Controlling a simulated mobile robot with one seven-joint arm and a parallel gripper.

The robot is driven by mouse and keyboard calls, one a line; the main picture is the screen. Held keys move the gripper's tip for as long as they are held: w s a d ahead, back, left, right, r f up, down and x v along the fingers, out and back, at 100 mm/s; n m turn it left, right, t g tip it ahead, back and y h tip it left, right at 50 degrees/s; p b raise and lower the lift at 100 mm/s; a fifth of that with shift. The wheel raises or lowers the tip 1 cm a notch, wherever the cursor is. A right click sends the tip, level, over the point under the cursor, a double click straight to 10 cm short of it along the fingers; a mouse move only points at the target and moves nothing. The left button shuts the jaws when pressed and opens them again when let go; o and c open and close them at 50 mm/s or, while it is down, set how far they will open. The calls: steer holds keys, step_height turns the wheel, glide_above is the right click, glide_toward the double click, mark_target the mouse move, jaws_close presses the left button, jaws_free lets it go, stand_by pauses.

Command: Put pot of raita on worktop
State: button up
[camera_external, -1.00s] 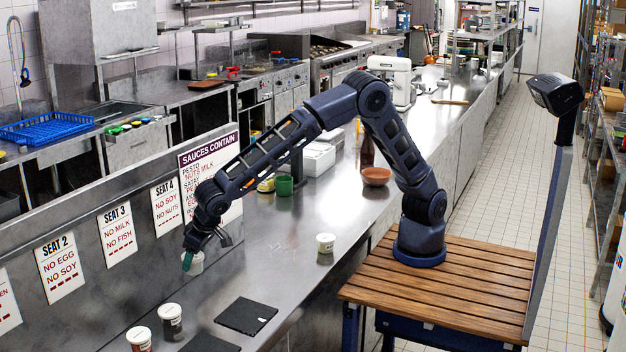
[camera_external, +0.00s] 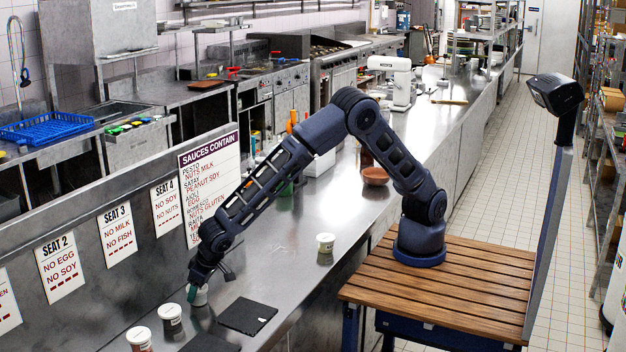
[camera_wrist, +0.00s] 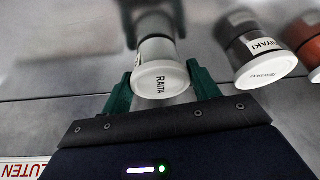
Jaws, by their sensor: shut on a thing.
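The pot of raita (camera_wrist: 160,76) is a white pot whose lid reads RAITA in the wrist view. My gripper (camera_wrist: 158,90) has its green fingers shut on either side of it. In the external view my gripper (camera_external: 196,288) points down over the steel worktop (camera_external: 275,245), with the white pot (camera_external: 201,297) in it. The pot looks upright and very low over the worktop. I cannot tell whether its base touches the steel.
The teriyaki pot (camera_wrist: 252,62) and a red-brown pot (camera_wrist: 308,45) stand close by. Two dark slates (camera_external: 247,316) lie nearby. Another white-lidded pot (camera_external: 325,243) stands apart to the right. A partition with seat signs (camera_external: 118,234) runs along the far side.

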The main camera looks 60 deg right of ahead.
steer(key=o, duration=1)
steer(key=shift+f, duration=0.1)
steer(key=v, duration=1.2)
